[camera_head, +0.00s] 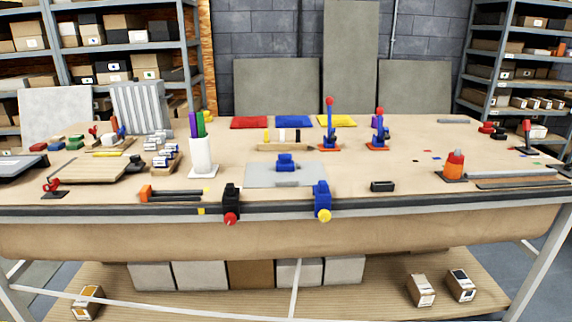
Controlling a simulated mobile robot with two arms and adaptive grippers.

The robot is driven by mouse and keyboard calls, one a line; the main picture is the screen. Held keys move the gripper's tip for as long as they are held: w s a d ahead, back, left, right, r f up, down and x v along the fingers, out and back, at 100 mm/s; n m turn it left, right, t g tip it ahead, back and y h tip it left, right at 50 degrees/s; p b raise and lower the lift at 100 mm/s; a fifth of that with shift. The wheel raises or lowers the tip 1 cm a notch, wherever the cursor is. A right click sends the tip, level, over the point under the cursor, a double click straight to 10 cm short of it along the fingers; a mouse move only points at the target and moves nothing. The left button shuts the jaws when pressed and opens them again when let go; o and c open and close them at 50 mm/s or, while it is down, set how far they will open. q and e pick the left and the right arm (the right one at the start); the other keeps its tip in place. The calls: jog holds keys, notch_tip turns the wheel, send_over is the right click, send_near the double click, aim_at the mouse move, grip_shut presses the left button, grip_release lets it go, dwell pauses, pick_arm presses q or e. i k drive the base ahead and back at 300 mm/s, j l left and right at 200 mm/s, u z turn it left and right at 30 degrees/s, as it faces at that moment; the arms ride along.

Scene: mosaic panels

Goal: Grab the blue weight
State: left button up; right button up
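A small blue object (286,161), which looks like the blue weight, sits on a flat light-grey panel (258,180) near the middle of the workbench (400,170). It has a wider lower part and a narrower top. Nothing touches it from above. Neither of my grippers is in view.
A black clamp (231,203) and a blue clamp (322,200) stand at the bench's front edge before the panel. A white pen holder (201,155) stands left. Two red-topped blue tools (330,128) stand behind right. A small black block (382,186) lies right, with clear bench around it.

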aim_at(285, 163)
jog(key=i+l+u, duration=0.15)
jog(key=l, duration=0.3)
jog(key=i+l+u, duration=0.15)
jog(key=l, duration=0.3)
jog(key=i+l+u, duration=0.15)
jog(key=l, duration=0.35)
jog(key=k+j, duration=0.05)
